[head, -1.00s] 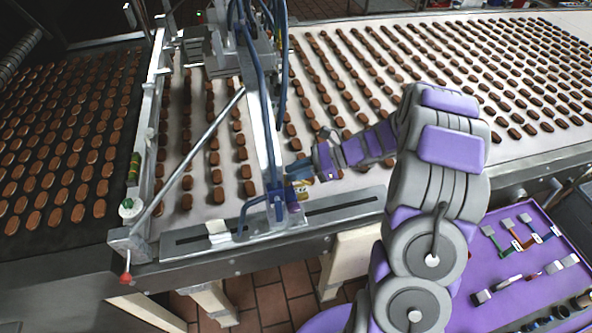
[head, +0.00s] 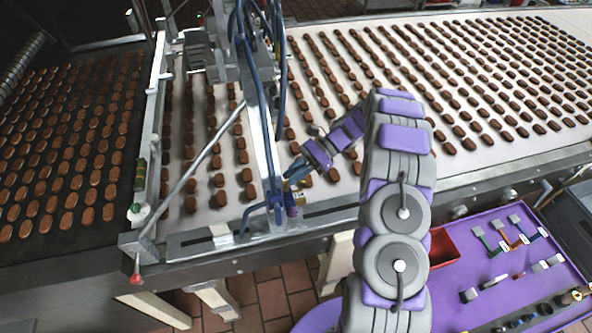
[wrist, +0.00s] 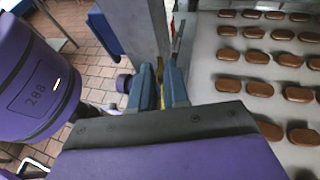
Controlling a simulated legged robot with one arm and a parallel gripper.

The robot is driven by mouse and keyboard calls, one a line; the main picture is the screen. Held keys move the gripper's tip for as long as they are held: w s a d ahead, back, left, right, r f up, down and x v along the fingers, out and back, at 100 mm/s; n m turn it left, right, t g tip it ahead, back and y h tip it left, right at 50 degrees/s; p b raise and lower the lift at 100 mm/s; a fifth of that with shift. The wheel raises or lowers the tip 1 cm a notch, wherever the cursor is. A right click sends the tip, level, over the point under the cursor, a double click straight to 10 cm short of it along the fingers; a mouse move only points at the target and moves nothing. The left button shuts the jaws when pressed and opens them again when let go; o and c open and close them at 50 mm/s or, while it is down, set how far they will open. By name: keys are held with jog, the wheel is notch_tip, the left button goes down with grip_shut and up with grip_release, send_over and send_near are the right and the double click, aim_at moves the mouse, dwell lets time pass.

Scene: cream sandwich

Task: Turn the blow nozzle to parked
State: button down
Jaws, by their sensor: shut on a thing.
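The blow nozzle (head: 275,198) is at the foot of a blue-hosed upright on the near side of the conveyor. A small yellow part shows beside it. My gripper (head: 292,172) reaches it from the right, fingers pointing down-left. In the wrist view, the blue fingers of my gripper (wrist: 160,88) are closed around a narrow yellowish piece (wrist: 161,93), seemingly part of the nozzle. The fingers hide most of that piece, and I cannot read the nozzle's angle or any parked mark.
Rows of brown biscuits (head: 455,75) cover the pale belt. A diagonal metal rod (head: 195,165) and a slotted rail (head: 330,212) are close to the nozzle. A purple tray (head: 470,245) of small tools and a red bin (head: 441,247) are at the lower right.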

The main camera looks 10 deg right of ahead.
jog(key=shift+w+a+n+g+h+p, duration=0.15)
jog(key=shift+n+g+h+p, duration=0.25)
jog(key=shift+n+g+p, duration=0.65)
jog(key=p, duration=0.3)
jog(key=shift+a+r+g+h, duration=0.1)
jog(key=shift+g+h, duration=0.2)
jog(key=shift+g, duration=0.05)
jog(key=shift+w+n+p, duration=0.1)
jog(key=shift+n+p, duration=0.25)
jog(key=shift+p, duration=0.45)
jog(key=p, duration=0.2)
jog(key=shift+n+g+p, duration=0.3)
jog(key=shift+g+p, duration=0.1)
jog(key=shift+a+f+h+p, duration=0.1)
jog(key=shift+f+h+p, duration=0.25)
jog(key=shift+p, duration=0.55)
jog(key=c, duration=1.5)
grip_release()
jog(key=shift+c, duration=0.2)
jog(key=shift+o, duration=1.4)
jog(key=shift+a+r, duration=0.1)
jog(key=shift+a, duration=0.3)
